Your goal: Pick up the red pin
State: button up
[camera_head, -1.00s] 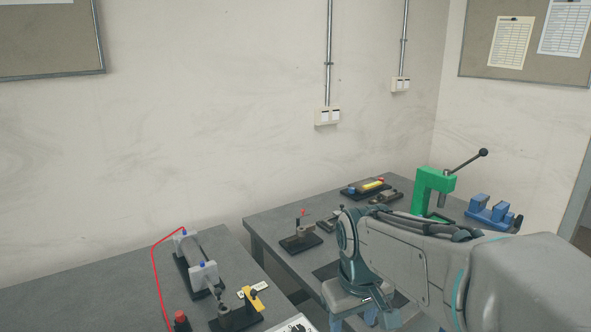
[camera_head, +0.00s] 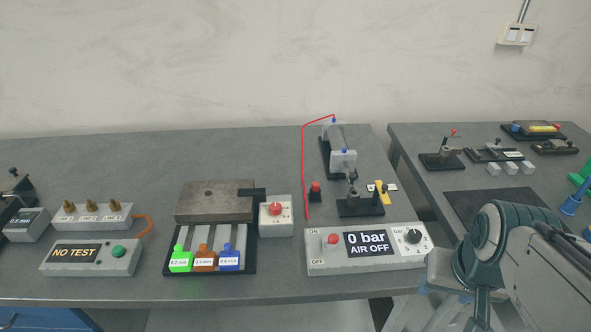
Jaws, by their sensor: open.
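A small red pin (camera_head: 453,132) stands up from a grey holder on a dark base plate, on the right-hand table. It is small in the head view. My gripper (camera_head: 447,282) shows only in part at the lower right, below my arm's round joint. It is open, with its fingertips hard to make out. It is well in front of the red pin and apart from it.
A dark mat (camera_head: 487,208) and several pale blocks (camera_head: 510,168) lie near the pin's holder. A gap separates the two tables. The left table (camera_head: 150,160) bears an air panel (camera_head: 322,262), a gauge rack (camera_head: 209,272) and a NO TEST box (camera_head: 92,258).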

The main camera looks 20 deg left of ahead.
aim_at(315, 186)
jog(key=u, duration=0.5)
jog(key=k, duration=0.6)
jog(key=u, duration=0.45)
jog(key=i, duration=1)
jog(key=u, duration=0.25)
